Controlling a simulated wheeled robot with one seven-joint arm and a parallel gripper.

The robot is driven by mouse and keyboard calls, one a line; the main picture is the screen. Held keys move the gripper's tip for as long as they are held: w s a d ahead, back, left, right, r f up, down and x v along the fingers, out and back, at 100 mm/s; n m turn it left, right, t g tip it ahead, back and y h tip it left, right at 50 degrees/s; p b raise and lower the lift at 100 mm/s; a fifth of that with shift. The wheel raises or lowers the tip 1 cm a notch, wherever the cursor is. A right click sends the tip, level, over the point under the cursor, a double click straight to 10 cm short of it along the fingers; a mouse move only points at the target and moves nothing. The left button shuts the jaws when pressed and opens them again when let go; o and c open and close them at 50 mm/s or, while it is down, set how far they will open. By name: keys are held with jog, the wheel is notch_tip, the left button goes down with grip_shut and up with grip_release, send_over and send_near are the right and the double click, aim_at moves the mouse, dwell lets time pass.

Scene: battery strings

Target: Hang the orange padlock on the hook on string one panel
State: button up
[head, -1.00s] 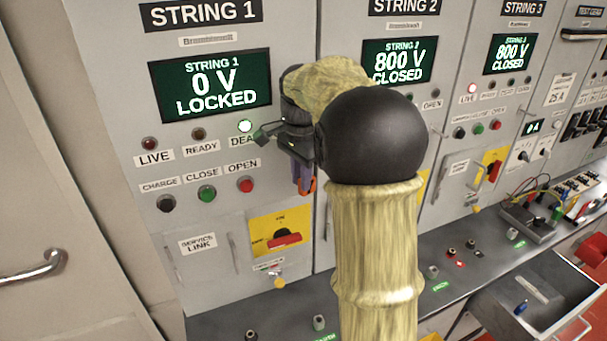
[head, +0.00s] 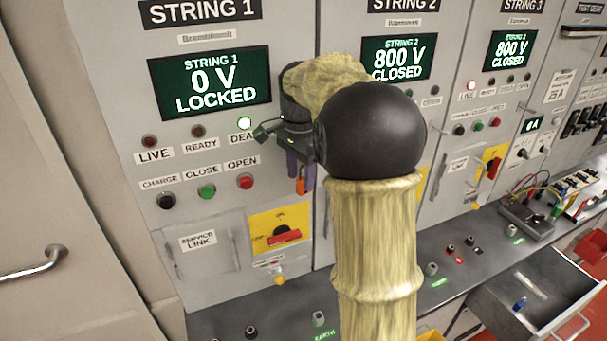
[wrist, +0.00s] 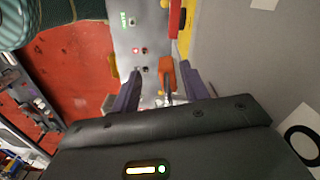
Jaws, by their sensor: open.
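My gripper (head: 302,184) is open in front of the string one panel (head: 213,222), below and right of its screen. The orange padlock (head: 300,187) shows at the fingertips in the head view. In the wrist view the orange padlock (wrist: 167,73) lies between the two spread purple fingers, with a visible gap on each side. Its grey shackle points back toward the palm. I cannot make out the hook, or whether the shackle is around it; my wrist and fingers cover that area.
The yellow switch plate (head: 268,224) with a red handle is just below my gripper. The open button (head: 246,181) and dead lamp (head: 244,123) are to its left. A grey bench (head: 375,290) runs below, with terminals and an open drawer (head: 535,295) at right.

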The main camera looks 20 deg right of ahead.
jog(key=shift+w+a, duration=0.1)
jog(key=shift+w, duration=0.25)
notch_tip(320, 180, up, 18)
jog(key=shift+s+f, duration=0.25)
jog(key=shift+s, duration=0.05)
jog(key=shift+s+f, duration=0.1)
jog(key=shift+f, duration=0.05)
dwell(0.5)
